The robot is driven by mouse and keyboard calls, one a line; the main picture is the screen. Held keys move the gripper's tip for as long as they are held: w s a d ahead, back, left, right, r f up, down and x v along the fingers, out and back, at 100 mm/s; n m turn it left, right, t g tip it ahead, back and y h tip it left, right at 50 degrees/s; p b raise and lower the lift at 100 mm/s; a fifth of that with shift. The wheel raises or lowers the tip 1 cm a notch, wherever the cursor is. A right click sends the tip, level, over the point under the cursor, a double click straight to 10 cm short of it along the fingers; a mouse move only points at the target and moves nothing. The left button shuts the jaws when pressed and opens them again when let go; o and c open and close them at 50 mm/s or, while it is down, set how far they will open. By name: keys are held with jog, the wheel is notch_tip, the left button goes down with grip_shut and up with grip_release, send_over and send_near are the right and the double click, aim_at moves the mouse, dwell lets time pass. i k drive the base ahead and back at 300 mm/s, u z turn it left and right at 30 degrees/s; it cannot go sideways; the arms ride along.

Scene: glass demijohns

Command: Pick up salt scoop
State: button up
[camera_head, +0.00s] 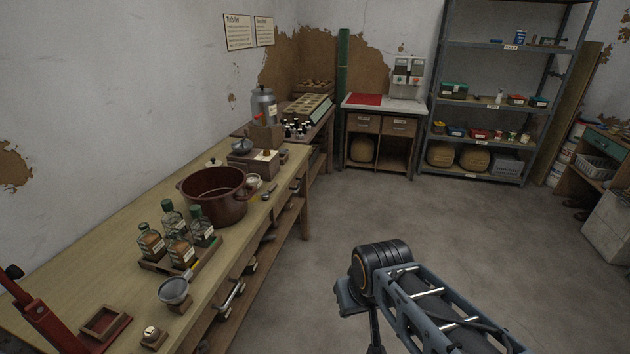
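A small spoon-like tool (269,193), which may be the salt scoop, lies on the long wooden workbench (95,258). It is near the bench's front edge, just right of a large brown pot (214,197). It is too small in the picture to tell for sure what it is. A small white-topped jar or cup (254,181) stands beside it. Part of my arm shows at the bottom right, over the floor and apart from the bench.
A wooden box (253,161) stands behind the pot. Shelves (486,117) line the back wall. The floor (330,225) right of the bench is clear.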

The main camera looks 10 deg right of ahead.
aim_at(265, 196)
jog(key=z, duration=0.55)
jog(key=i, duration=1.6)
jog(key=u, duration=1.05)
jog(key=i, duration=0.7)
jog(key=u, duration=0.75)
